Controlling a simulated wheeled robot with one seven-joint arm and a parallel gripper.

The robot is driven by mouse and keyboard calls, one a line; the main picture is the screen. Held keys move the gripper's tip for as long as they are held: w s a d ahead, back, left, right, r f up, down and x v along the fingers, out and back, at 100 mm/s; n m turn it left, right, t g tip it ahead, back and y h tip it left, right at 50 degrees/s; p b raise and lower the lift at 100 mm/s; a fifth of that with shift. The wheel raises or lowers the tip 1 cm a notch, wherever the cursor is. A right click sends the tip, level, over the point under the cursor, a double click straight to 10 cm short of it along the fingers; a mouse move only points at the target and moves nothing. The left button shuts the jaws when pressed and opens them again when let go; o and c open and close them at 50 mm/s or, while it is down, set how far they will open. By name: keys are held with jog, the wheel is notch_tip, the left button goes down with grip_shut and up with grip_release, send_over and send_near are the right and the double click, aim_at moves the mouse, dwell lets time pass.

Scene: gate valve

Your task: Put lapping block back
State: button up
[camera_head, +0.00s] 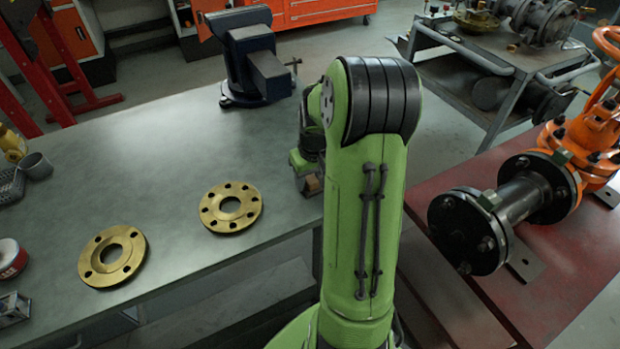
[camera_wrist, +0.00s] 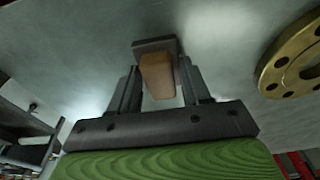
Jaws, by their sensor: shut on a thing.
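The lapping block (camera_wrist: 157,75) is a tan block with a dark grey plate at its end. In the wrist view it sits between the two fingers of my gripper (camera_wrist: 160,85), which is shut on it. In the head view my gripper (camera_head: 308,184) is low by the right edge of the grey workbench (camera_head: 150,180), largely hidden behind my green arm. Only a small tan part of the block shows there. I cannot tell whether the block touches the bench top.
Two brass flanges (camera_head: 231,207) (camera_head: 112,256) lie flat on the bench, left of my gripper. A dark blue vise (camera_head: 255,70) stands at the bench's far edge. A flanged pipe and orange valve (camera_head: 520,200) lie on a red surface at right. The bench's middle is clear.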

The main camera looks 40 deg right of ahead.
aim_at(313, 181)
jog(key=shift+f, duration=0.15)
jog(key=o, duration=1.1)
notch_tip(313, 181, up, 12)
jog(key=s+p, duration=0.2)
jog(key=p, duration=0.2)
jog(key=s+a+r+n+t+h, duration=0.1)
jog(key=s+a+r, duration=0.1)
jog(key=a+r, duration=0.35)
jog(key=s+a+r+n, duration=0.1)
jog(key=a+r, duration=0.1)
jog(key=a, duration=0.7)
jog(key=s+a+n+t+y, duration=0.1)
jog(key=s+a+t, duration=0.2)
jog(key=s+a, duration=0.7)
jog(key=r+p, duration=0.3)
jog(key=d+r+p, duration=0.1)
jog(key=r+p, duration=0.5)
jog(key=r, duration=0.1)
jog(key=shift+s+d+r, duration=0.1)
jog(key=shift+s+d, duration=0.1)
jog(key=shift+s, duration=0.1)
